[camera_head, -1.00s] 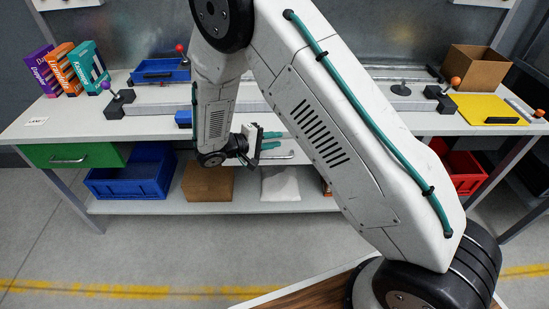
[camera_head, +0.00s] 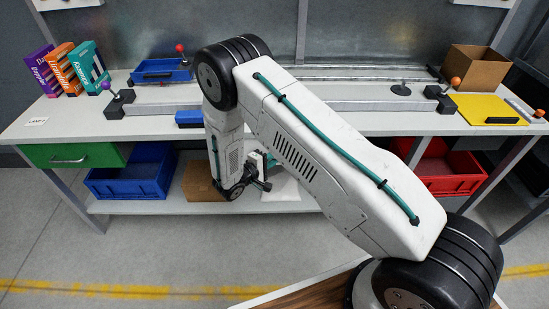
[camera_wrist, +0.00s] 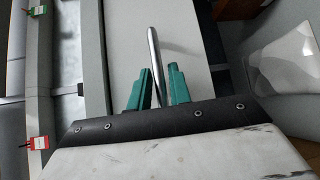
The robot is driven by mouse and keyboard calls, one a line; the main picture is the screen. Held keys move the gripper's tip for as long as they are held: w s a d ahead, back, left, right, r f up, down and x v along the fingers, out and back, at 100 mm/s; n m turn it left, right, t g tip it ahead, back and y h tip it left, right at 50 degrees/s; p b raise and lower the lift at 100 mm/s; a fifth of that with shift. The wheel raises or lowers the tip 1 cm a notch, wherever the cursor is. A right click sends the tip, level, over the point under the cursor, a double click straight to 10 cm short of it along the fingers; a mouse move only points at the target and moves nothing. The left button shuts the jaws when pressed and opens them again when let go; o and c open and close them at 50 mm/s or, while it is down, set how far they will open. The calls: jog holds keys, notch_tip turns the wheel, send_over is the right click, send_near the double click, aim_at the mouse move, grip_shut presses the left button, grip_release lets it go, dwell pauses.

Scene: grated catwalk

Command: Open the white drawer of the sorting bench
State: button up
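The white drawer (camera_wrist: 190,35) shows in the wrist view as a pale flat front under the bench edge, with a silver bar handle (camera_wrist: 153,48). In the head view my arm hides most of this drawer. My gripper (camera_wrist: 159,82) has two teal fingers, one on each side of the handle. A narrow gap seems to show between the bar and the fingers; I cannot see firm contact. In the head view my gripper (camera_head: 270,161) is mostly hidden behind my wrist, below the bench top. The drawer looks closed, though its edges are largely hidden.
The sorting bench (camera_head: 150,124) carries boxes, a blue tray (camera_head: 160,70) and a yellow mat (camera_head: 485,107). A green drawer (camera_head: 75,155) sits at its left. A blue bin (camera_head: 130,185), a cardboard box (camera_head: 203,182), a white sack (camera_wrist: 285,60) and a red bin (camera_head: 450,175) are below. The floor in front is clear.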

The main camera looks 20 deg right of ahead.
jog(key=shift+w+d, duration=0.1)
jog(key=shift+d, duration=0.1)
grip_shut()
